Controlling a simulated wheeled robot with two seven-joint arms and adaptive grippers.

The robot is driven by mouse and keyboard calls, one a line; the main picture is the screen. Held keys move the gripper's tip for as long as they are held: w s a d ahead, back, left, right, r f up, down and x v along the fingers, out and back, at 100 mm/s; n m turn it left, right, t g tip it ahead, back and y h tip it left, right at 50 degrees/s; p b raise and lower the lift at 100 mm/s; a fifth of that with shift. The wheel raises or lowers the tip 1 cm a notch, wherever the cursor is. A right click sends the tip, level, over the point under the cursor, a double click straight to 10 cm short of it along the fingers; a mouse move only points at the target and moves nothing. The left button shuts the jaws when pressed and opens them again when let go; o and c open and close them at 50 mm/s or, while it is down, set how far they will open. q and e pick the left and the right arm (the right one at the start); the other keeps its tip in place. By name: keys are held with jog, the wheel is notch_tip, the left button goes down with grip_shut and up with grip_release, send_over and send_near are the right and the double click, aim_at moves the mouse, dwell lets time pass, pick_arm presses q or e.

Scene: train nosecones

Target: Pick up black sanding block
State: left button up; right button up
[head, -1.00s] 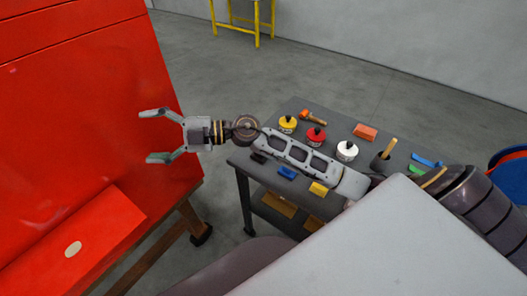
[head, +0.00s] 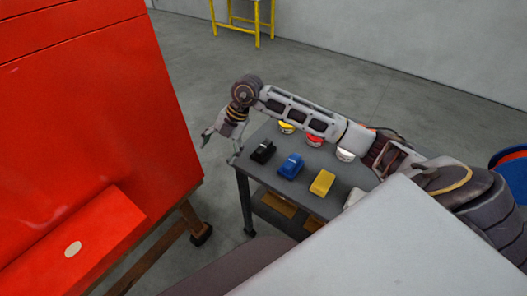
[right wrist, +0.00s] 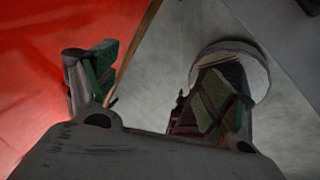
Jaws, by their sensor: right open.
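The black sanding block (head: 263,151) lies on the near left corner of the dark grey table (head: 268,180) in the head view. It is left of a blue block (head: 291,166) and a yellow block (head: 322,182). My right gripper (head: 219,148) is open and empty, just left of the table's corner, with its fingers pointing down. It is apart from the black block. In the right wrist view the open fingers (right wrist: 152,85) show nothing held between them, and I cannot make out the black block. My left gripper is not in view.
Yellow (head: 286,127), red (head: 316,137) and white (head: 345,154) containers stand behind the blocks, partly under my right arm. A large red train panel (head: 90,110) fills the left side. Open floor lies between it and the table.

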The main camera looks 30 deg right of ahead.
jog(key=w+d+m+h, duration=0.15)
jog(key=d+h, duration=0.25)
jog(key=d, duration=0.6)
jog(key=r+m+h, duration=0.2)
jog(key=m+h, duration=0.1)
send_over(263, 146)
jog(key=shift+s+a+f+n+g, duration=0.1)
jog(key=shift+s+a+n+g, duration=0.15)
jog(key=shift+s+a+g, duration=0.15)
jog(key=shift+w+d+f+p, duration=0.2)
jog(key=shift+f+p, duration=0.15)
jog(key=shift+f, duration=1.8)
jog(key=shift+w+d+f+p, duration=0.15)
jog(key=shift+f+p, duration=0.15)
jog(key=shift+f, duration=1.85)
jog(key=shift+s, duration=0.15)
jog(key=shift+f+p, duration=0.6)
jog(key=shift+f, duration=0.5)
jog(key=shift+d+f, duration=0.15)
jog(key=shift+f, duration=1.35)
